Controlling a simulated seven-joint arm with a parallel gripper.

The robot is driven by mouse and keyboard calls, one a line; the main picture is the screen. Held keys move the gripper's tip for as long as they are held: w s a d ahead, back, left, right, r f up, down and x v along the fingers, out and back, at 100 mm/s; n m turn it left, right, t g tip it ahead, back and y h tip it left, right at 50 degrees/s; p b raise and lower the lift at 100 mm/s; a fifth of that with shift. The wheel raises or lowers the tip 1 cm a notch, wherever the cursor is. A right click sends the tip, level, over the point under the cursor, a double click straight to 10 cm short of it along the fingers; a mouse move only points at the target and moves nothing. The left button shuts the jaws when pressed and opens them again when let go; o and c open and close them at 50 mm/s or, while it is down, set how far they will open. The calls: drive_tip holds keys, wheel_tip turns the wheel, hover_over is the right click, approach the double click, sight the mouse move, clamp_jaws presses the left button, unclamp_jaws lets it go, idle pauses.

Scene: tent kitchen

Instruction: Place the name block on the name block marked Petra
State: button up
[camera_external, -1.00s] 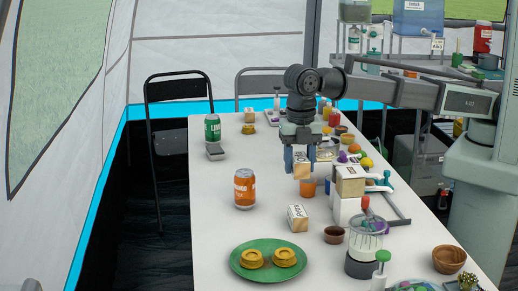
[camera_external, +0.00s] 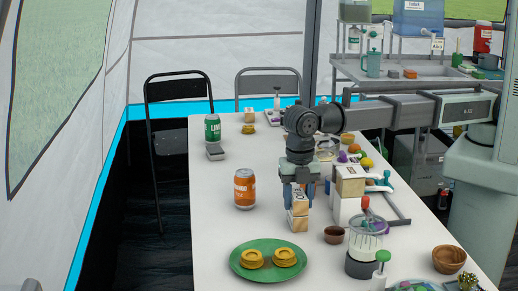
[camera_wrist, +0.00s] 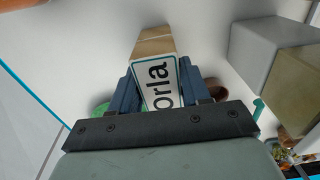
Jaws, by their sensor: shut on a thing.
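My gripper (camera_external: 299,190) is shut on a wooden name block (camera_external: 299,204) and points straight down. In the wrist view the held block shows a white label (camera_wrist: 160,83) ending in "orla", between the blue fingers (camera_wrist: 161,88); the start of the word is hidden. The Petra block (camera_external: 298,222) stands on the white table directly below the held block. The two blocks look lined up and very close; I cannot tell whether they touch. Petra's lettering is hard to read now.
A wooden block on a white stand (camera_external: 349,190) is close to the right of my gripper. An orange can (camera_external: 244,189) stands to the left. A green plate (camera_external: 240,267) with two yellow pieces is in front. A small brown bowl (camera_external: 334,235) sits right of the blocks.

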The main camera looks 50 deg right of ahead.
sight(298, 194)
drive_tip(key=shift+f, duration=0.1)
drive_tip(key=o, duration=1.1)
drive_tip(key=shift+c, duration=0.2)
wheel_tip(298, 194, up, 12)
idle(0.5)
